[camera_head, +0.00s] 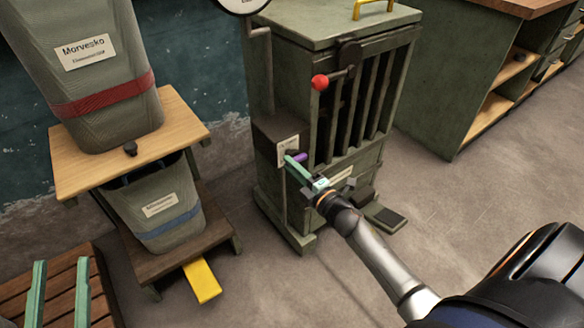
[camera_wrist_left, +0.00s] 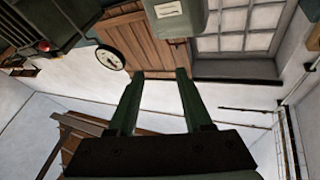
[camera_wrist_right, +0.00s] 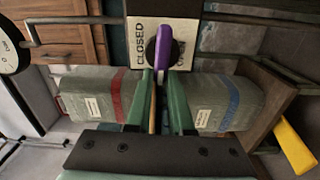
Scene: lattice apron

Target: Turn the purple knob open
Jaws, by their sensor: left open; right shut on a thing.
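The purple knob (camera_head: 301,157) is a lever-shaped handle on a labelled plate (camera_head: 288,150) at the left side of the green cabinet. In the right wrist view, the knob (camera_wrist_right: 164,44) sits on a dark round hub, and the word CLOSED on the plate (camera_wrist_right: 141,42) is readable beside it; other lettering is mostly hidden. My right gripper (camera_wrist_right: 161,76) has its green fingers shut on the free end of the knob. In the head view, my right gripper (camera_head: 297,162) reaches the plate from the lower right. My left gripper (camera_head: 59,268) is open and empty at the lower left.
The green cabinet (camera_head: 310,110) has a barred front and a red-ball lever (camera_head: 320,82). Grey bins with a red band (camera_head: 105,95) and a blue band (camera_head: 170,222) stand on a wooden stand to the left. A yellow piece (camera_head: 202,282) lies low. Floor at right is clear.

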